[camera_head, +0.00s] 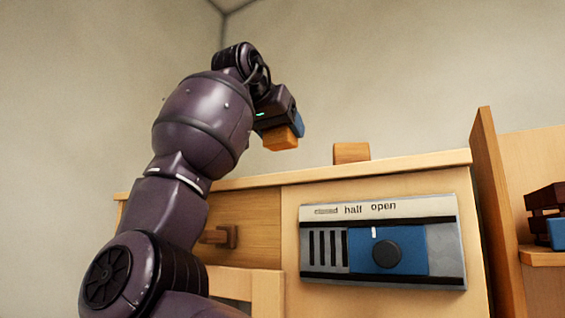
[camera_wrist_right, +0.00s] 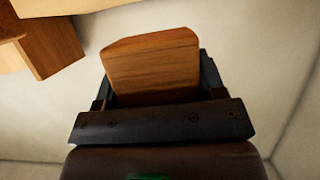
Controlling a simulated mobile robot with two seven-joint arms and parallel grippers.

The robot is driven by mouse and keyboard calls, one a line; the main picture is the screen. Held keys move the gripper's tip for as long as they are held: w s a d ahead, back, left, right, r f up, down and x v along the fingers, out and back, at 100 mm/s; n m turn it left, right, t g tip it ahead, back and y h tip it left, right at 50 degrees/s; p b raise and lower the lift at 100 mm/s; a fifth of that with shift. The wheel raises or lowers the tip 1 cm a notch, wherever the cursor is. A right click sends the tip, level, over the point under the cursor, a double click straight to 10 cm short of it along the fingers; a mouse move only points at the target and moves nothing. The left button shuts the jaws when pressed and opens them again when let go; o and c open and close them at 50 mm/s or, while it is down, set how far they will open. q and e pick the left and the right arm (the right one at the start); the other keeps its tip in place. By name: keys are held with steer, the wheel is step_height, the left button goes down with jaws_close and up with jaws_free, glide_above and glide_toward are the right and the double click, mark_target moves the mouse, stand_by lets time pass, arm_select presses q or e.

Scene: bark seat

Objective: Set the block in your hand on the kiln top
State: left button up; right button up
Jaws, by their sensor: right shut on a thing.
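My right gripper (camera_head: 284,124) is shut on an orange-brown wooden block (camera_head: 280,141), held in the air above the cabinet's top. The block also shows in the right wrist view (camera_wrist_right: 152,68), between the two dark fingers. The light wooden cabinet with a dial panel looks like the kiln; its top (camera_head: 420,161) shows only as a thin edge from below. A second wooden block (camera_head: 351,152) stands on that top, to the right of the held block and apart from it. My left gripper is not in view.
The panel (camera_head: 384,244) carries a dark dial (camera_head: 386,254) and the words "half" and "open"; its first word is blurred. A drawer handle (camera_head: 220,236) is partly behind my arm. An upright board (camera_head: 494,205) borders the top's right end, with a shelf (camera_head: 545,258) beyond.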

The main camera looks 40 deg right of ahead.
steer(key=shift+f, duration=3.4)
steer(key=o, duration=0.9)
steer(key=shift+f, duration=0.1)
steer(key=shift+o, duration=0.2)
steer(key=b+v, duration=0.1)
steer(key=v, duration=1.1)
